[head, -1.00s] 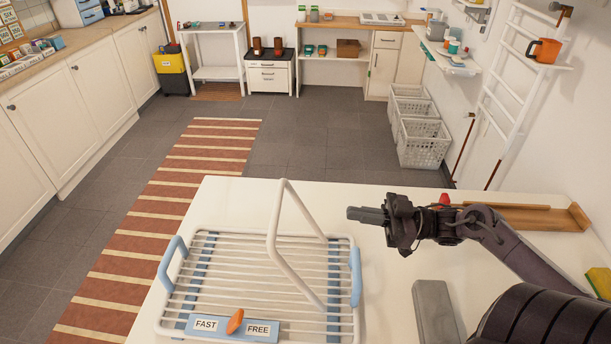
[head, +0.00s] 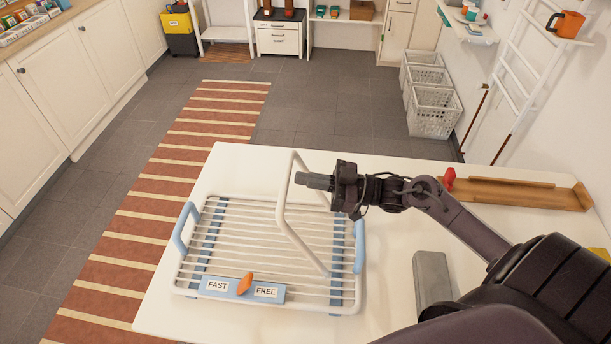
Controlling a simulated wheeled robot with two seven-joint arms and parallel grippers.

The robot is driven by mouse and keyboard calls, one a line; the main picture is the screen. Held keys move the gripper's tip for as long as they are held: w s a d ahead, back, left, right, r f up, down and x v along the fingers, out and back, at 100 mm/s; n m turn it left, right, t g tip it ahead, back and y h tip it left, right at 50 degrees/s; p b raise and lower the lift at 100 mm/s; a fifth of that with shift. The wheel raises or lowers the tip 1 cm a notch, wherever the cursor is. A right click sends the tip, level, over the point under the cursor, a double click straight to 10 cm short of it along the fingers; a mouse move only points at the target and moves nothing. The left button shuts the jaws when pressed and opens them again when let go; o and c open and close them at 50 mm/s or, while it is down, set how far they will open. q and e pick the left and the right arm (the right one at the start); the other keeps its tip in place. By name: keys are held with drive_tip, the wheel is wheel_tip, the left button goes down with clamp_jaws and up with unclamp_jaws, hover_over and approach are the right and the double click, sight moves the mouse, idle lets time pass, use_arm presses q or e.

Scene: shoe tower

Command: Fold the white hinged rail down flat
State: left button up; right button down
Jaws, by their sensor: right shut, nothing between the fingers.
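The white hinged rail (head: 303,248) stands raised at a slant above the white wire rack (head: 230,240), which has blue side handles. An orange knob (head: 245,284) sits on the blue strip at the rack's front, between the labels FAST and FREE; I cannot tell which one it points to. My right gripper (head: 301,180) is shut and empty. My left gripper is not in view.
The rack lies on a white table (head: 390,310). A grey block (head: 433,279) lies right of the rack, under my right arm. A wooden tray (head: 520,195) and a red item (head: 449,178) are at the table's back right. The table between rack and block is clear.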

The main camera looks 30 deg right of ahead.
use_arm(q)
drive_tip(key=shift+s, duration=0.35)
use_arm(e)
drive_tip(key=shift+w+a+f, duration=0.2)
drive_tip(key=shift+a+f, duration=0.05)
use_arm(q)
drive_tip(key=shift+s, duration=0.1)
use_arm(e)
drive_tip(key=shift+a, duration=0.1)
